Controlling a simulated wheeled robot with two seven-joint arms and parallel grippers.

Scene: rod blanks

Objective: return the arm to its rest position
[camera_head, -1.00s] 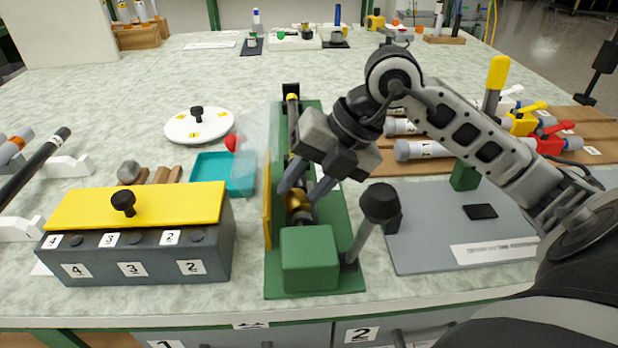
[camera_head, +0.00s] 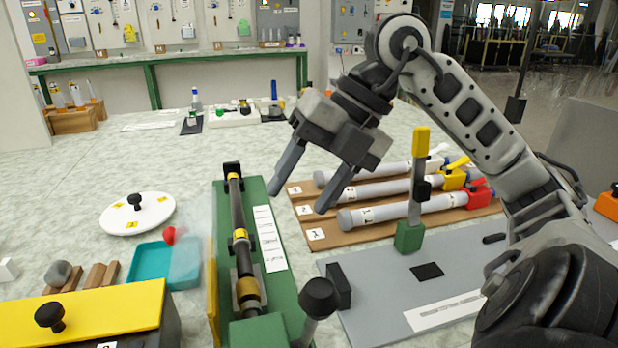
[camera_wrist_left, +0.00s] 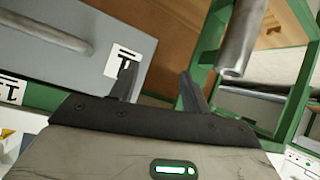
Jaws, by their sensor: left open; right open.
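My right gripper (camera_head: 296,200) is open and empty in the head view. Its arm comes in from the right, and its spread fingers point down and left in front of the green fixture (camera_head: 283,292) and the wooden rack with grey tubes (camera_head: 310,217). A dark rod with brass-coloured bands (camera_head: 239,222) lies along the fixture, apart from the fingers. My left gripper (camera_wrist_left: 158,72) is open and empty in the left wrist view, before a grey drawer front with a label (camera_wrist_left: 125,61). It is out of the head view.
A yellow-topped box (camera_head: 100,318), teal tray (camera_head: 148,262) and white disc (camera_head: 160,212) stand at left. A black-knobbed lever (camera_head: 318,297) and yellow-handled lever (camera_head: 421,142) rise near the right arm.

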